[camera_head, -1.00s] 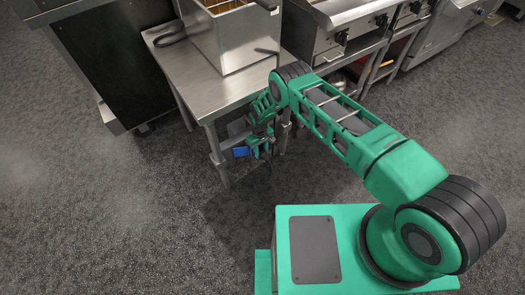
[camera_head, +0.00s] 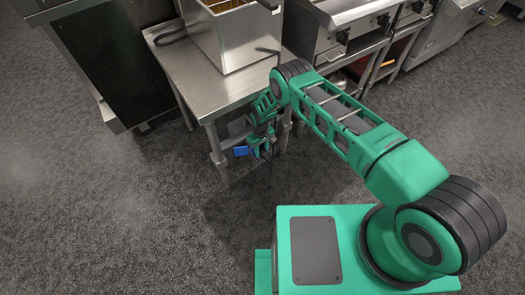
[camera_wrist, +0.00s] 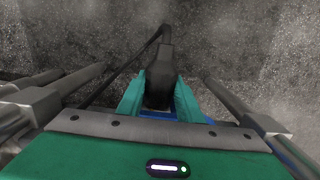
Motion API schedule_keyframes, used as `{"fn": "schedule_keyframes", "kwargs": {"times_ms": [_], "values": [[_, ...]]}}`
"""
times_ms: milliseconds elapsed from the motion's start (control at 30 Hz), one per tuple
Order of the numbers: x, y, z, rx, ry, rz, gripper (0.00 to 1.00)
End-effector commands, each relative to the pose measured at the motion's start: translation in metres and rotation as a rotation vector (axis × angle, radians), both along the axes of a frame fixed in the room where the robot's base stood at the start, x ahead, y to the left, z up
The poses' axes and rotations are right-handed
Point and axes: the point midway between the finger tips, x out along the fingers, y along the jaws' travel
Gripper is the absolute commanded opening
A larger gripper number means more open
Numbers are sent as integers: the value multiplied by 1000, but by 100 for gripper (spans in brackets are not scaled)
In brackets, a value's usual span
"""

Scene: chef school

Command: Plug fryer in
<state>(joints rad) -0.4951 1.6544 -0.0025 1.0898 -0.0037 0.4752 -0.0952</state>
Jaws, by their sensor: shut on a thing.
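The fryer (camera_head: 230,38) is a steel box with a basket. It stands on a steel table (camera_head: 195,82) at the top middle of the head view. My gripper (camera_head: 262,152) is low beside the table's front edge, near its legs. In the wrist view my gripper (camera_wrist: 160,98) is shut on a black plug (camera_wrist: 160,75), held between its green fingers. A dark cord (camera_wrist: 125,68) runs beside the plug toward the lower left. The plug is too small to make out in the head view. No socket can be made out.
Table legs (camera_head: 218,157) stand close to my gripper, and grey metal bars (camera_wrist: 55,90) flank it in the wrist view. A dark cabinet (camera_head: 110,60) is at left and a griddle (camera_head: 340,35) at right. Open carpet (camera_head: 120,210) lies in front.

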Motion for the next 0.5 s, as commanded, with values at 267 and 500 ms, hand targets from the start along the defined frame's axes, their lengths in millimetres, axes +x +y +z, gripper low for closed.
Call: {"fn": "schedule_keyframes", "kwargs": {"times_ms": [267, 500], "values": [[9, 13, 17, 25, -40, 6, 0], [0, 7, 22, 23, -47, 4, 0]]}}
